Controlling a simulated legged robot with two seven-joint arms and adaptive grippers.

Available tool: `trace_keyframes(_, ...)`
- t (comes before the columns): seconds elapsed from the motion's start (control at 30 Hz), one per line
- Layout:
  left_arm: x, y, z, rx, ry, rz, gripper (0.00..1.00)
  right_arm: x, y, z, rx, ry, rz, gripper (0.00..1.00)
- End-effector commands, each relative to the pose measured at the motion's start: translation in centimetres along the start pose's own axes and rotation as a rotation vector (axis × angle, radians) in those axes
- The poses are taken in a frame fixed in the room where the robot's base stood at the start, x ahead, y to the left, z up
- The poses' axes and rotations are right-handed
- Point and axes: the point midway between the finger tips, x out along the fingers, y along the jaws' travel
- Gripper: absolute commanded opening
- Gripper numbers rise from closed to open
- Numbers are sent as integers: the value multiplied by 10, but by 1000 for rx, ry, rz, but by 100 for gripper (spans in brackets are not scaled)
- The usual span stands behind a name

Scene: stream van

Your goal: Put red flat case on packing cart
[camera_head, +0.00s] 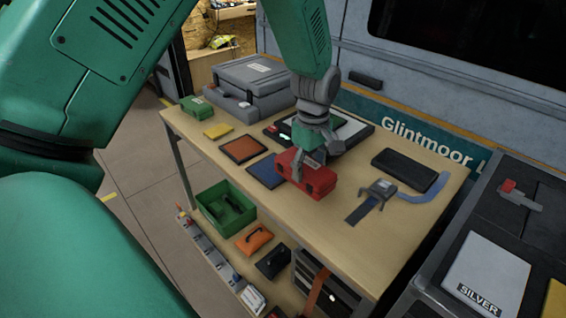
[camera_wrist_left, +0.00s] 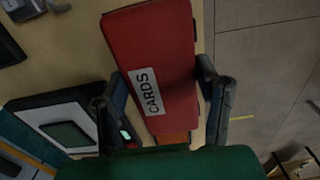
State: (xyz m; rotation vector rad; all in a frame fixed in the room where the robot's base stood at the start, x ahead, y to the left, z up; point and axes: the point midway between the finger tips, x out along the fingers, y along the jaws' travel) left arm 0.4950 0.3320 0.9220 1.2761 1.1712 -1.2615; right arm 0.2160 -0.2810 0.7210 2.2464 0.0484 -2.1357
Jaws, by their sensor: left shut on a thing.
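The red flat case (camera_head: 319,182) is between the fingers of my left gripper (camera_head: 305,160), near the front edge of the wooden table in the head view. In the left wrist view the red case (camera_wrist_left: 150,45) shows a white "CARDS" label, and the left gripper's two dark fingers (camera_wrist_left: 163,97) lie along its sides, shut on it. I cannot tell whether the case touches the table top. My right gripper is not in view. I cannot tell for sure which surface is the packing cart.
The wooden table (camera_head: 345,225) also holds a grey case (camera_head: 245,82), orange (camera_head: 243,149) and blue (camera_head: 266,171) flat squares, and a black box (camera_head: 404,170). A green bin (camera_head: 226,214) sits below. A dark unit (camera_head: 445,292) with a "SILVER" panel (camera_head: 487,272) stands right.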

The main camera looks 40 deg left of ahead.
Motion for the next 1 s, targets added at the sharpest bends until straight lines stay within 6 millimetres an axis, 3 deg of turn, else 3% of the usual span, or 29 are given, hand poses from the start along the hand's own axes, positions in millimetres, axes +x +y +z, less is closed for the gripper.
trace_keyframes(0.2,43,-1,-4,-2,-6,-2,8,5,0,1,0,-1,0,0)
trace_keyframes(0.43,62,-2,-4,-2,-7,-1,8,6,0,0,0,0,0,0)
trace_keyframes(0.6,85,-1,-3,-2,-5,-1,8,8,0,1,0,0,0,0)
trace_keyframes(0.97,90,-1,-3,-2,-5,0,8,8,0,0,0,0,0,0)
trace_keyframes(1.0,92,-1,-3,-2,-6,-1,61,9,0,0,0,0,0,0)
